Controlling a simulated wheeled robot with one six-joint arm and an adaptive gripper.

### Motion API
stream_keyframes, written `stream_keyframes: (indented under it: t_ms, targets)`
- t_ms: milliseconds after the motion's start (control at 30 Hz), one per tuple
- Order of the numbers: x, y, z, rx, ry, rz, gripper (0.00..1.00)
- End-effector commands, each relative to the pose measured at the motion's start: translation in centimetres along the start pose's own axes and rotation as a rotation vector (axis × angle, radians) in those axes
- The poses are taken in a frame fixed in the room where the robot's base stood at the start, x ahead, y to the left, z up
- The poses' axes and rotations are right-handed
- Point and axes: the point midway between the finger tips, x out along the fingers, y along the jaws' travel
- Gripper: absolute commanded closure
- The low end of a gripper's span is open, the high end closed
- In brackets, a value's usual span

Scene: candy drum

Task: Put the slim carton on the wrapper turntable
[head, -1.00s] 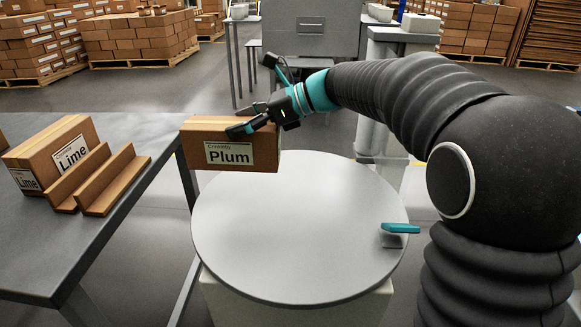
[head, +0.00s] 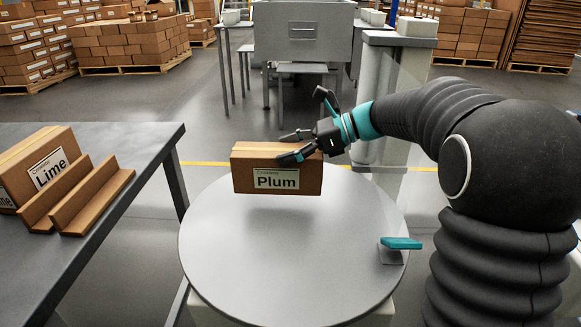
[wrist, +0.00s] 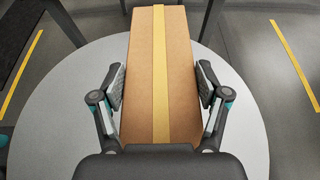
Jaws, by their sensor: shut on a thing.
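The slim carton (head: 276,170) is brown with a white Plum label. My gripper (head: 291,145) is shut on it, with one finger on the near side and the other on the far side. In the wrist view the carton (wrist: 160,75), with a yellow tape strip along its top, sits between both finger pads of my gripper (wrist: 160,88). The wrapper turntable (head: 285,255) is a round grey disc below. The carton hangs over its back part, roughly level, with a shadow on the disc under it and a small gap between them.
A grey table (head: 110,215) stands at the left with a Lime carton (head: 40,165) and brown angled pieces (head: 85,200). A teal clamp (head: 401,243) sits at the turntable's right edge. The front and middle of the disc are clear.

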Motion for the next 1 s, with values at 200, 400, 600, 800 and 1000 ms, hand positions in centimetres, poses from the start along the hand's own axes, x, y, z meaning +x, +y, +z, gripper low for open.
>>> stream_keyframes:
  t_ms: [200,400,600,800,1000]
  targets:
    - [-0.3,-0.1,-1.0,0.0,-0.002,0.001,0.95]
    - [0.7,-0.1,-3.4,0.001,-0.002,0.001,0.95]
    - [1.1,-0.1,-4.2,-0.001,-0.002,0.0,0.95]
    - [1.1,-0.1,-4.3,-0.001,-0.002,0.0,0.95]
    - [1.2,-0.1,-4.5,0.0,-0.001,0.0,0.01]
